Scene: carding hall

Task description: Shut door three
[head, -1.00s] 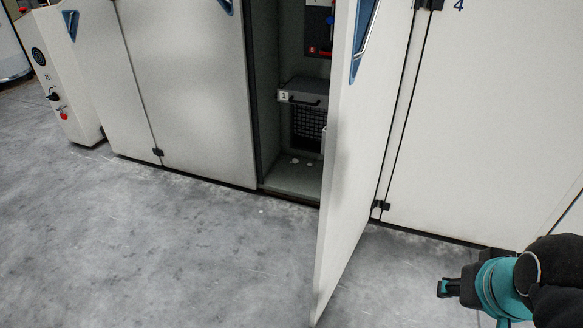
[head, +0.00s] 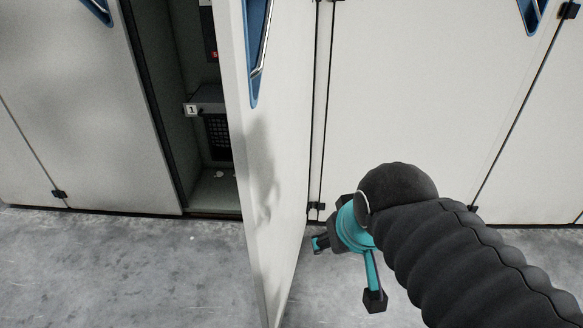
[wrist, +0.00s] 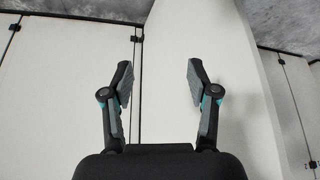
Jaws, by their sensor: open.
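The open door (head: 265,150) swings out from the cabinet row toward me, with a blue recessed handle (head: 260,45) near its top. It is hinged on its right side, beside a shut panel. No number shows on it now. My gripper (head: 347,270) is at the right of this door, low near its outer face, with a gap that is hard to judge. In the wrist view my gripper (wrist: 159,75) has its fingers spread with nothing between them, and the door (wrist: 215,45) fills the area ahead and to the right.
The open bay (head: 213,190) holds a grey box (head: 208,97) labelled 1 and small white scraps on its floor. A shut door (head: 70,100) stands left of the bay and a shut panel (head: 410,90) right of it. Grey floor (head: 120,265) is clear in front.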

